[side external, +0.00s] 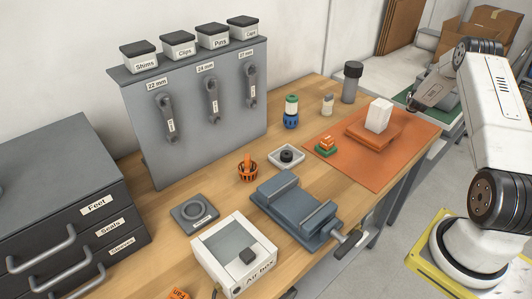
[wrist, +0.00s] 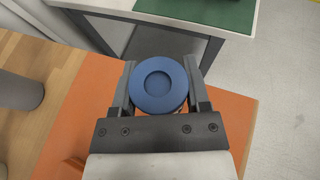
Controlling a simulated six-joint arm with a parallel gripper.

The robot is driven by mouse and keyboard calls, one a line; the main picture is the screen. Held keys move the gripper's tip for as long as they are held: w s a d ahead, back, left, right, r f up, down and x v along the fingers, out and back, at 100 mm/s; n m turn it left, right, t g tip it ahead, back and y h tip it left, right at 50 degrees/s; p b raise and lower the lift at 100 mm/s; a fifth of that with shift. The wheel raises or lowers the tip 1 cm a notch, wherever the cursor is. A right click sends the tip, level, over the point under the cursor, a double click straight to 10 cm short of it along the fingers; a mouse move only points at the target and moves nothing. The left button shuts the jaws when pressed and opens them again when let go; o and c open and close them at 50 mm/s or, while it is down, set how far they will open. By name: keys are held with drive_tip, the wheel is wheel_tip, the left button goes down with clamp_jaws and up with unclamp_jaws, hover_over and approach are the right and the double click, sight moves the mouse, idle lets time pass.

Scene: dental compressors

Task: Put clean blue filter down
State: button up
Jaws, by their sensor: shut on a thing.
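My gripper (wrist: 160,78) is shut on the blue filter (wrist: 159,88), a round blue disc with a recessed centre, held between its two fingers in the wrist view. In the side view my gripper (side external: 420,103) is above the far right end of the bench, near the gap to a second table. The filter cannot be made out there.
A white block (side external: 379,115) stands on an orange plate on the mat (side external: 365,170), left of my gripper. A dark grey cylinder (side external: 351,83) stands behind. A vise (side external: 297,207), a bottle with a blue base (side external: 291,112) and an air box (side external: 233,255) occupy the bench.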

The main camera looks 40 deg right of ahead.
drive_tip(key=shift+f, duration=1.9)
drive_tip(key=shift+f, duration=0.1)
drive_tip(key=o, duration=1.3)
drive_tip(key=shift+c, duration=0.2)
drive_tip(key=shift+v, duration=6.05)
drive_tip(key=shift+r, duration=0.2)
